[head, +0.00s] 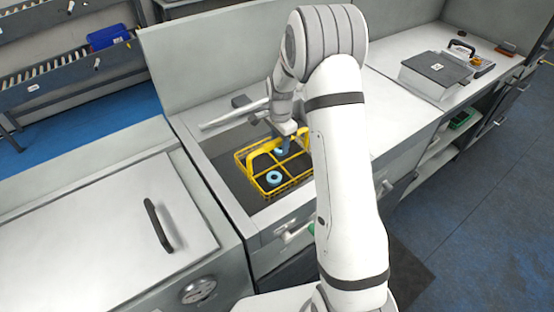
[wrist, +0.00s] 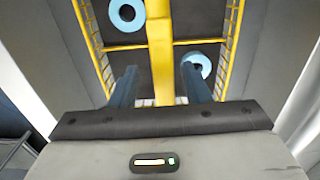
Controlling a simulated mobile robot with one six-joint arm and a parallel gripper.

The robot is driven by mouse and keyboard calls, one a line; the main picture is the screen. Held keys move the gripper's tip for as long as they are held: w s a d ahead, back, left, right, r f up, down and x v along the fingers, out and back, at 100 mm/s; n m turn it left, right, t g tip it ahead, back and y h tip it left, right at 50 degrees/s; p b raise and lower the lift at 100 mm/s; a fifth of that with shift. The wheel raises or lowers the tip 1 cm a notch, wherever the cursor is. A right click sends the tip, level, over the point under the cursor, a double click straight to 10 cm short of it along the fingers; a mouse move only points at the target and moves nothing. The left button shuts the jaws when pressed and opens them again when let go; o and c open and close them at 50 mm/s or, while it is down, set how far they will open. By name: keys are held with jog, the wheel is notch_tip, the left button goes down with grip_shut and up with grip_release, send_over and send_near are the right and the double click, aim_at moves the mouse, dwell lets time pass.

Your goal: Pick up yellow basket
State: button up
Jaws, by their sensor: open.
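The yellow basket (head: 265,187) sits in the dark sink-like recess of the counter, a divided wire frame with a raised handle. Two light-blue rings lie in it; one blue ring (head: 273,178) shows in the near left compartment. In the wrist view the basket's yellow handle bar (wrist: 160,50) runs up the middle, with blue rings on either side. My gripper (wrist: 162,85) is open, its two dark fingers on either side of the handle bar, with gaps between; contact cannot be told. In the head view my arm hides part of the basket's right side.
A faucet (head: 233,116) reaches over the recess behind the basket. A flat white lid with a dark handle (head: 158,224) lies to the left. A grey box (head: 435,75) stands on the counter at right. A blue bin (head: 107,37) is on the far rack.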

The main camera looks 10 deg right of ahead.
jog(key=shift+f+b, duration=0.25)
jog(key=shift+b, duration=0.05)
dwell(0.5)
grip_shut()
dwell(0.3)
dwell(0.3)
